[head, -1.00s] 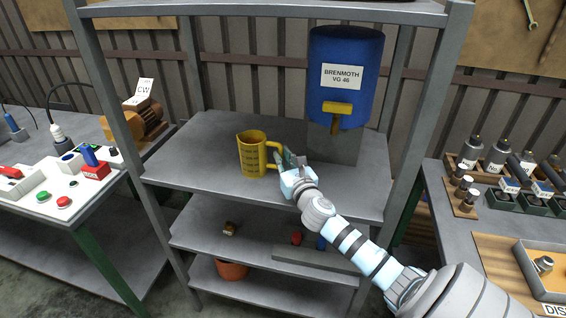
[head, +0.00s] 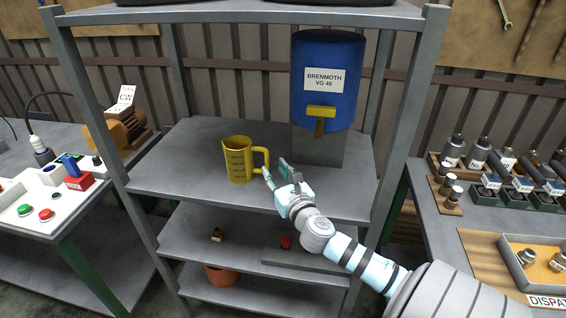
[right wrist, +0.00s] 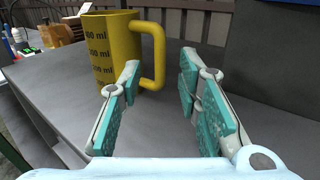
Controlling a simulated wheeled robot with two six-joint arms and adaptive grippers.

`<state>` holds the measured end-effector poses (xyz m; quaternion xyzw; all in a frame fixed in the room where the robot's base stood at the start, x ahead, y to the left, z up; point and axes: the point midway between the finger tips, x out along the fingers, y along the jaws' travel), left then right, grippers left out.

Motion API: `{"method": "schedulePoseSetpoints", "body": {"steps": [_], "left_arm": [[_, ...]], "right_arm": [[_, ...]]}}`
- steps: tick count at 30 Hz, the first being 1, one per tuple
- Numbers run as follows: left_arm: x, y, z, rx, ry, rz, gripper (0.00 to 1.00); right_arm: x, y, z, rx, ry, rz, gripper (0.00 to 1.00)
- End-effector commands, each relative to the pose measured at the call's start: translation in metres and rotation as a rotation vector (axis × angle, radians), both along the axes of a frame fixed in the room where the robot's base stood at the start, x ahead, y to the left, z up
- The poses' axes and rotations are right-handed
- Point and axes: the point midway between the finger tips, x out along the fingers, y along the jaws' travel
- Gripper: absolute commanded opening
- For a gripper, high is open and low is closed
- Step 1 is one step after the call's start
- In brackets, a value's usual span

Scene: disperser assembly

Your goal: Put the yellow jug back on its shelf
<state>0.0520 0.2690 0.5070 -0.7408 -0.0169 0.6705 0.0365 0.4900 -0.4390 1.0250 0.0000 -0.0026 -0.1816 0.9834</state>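The yellow jug (head: 238,160) stands upright on the grey shelf (head: 190,150), left of the blue drum, with its handle to the right. In the right wrist view the jug (right wrist: 112,50) shows black volume marks, and its handle is just beyond the left finger. My right gripper (head: 276,171) is open and empty, in front and to the right of the handle. The right wrist view shows the two teal-padded fingers (right wrist: 160,92) spread wide with nothing between them. My left gripper is not in view.
A blue drum (head: 328,102) labelled BRENMOTH VG 46 with a yellow tap stands at the back right of the shelf. Metal posts (head: 400,110) bound the rack. Lower shelves hold an orange pot (head: 221,276) and small items. Benches stand left and right.

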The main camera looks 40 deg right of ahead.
Motion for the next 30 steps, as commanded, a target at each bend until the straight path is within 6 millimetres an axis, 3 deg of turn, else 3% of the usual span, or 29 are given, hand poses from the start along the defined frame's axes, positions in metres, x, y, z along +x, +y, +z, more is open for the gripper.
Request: {"method": "schedulePoseSetpoints", "body": {"steps": [3,9,30], "left_arm": [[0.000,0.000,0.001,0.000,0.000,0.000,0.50],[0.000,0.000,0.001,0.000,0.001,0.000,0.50],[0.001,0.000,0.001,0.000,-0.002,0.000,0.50]], "right_arm": [[-0.032,0.013,-0.001,-0.003,0.004,0.003,0.31],[-0.061,0.024,0.000,0.001,0.000,0.001,0.31],[-0.064,0.024,0.000,0.001,-0.001,0.000,0.31]]}}
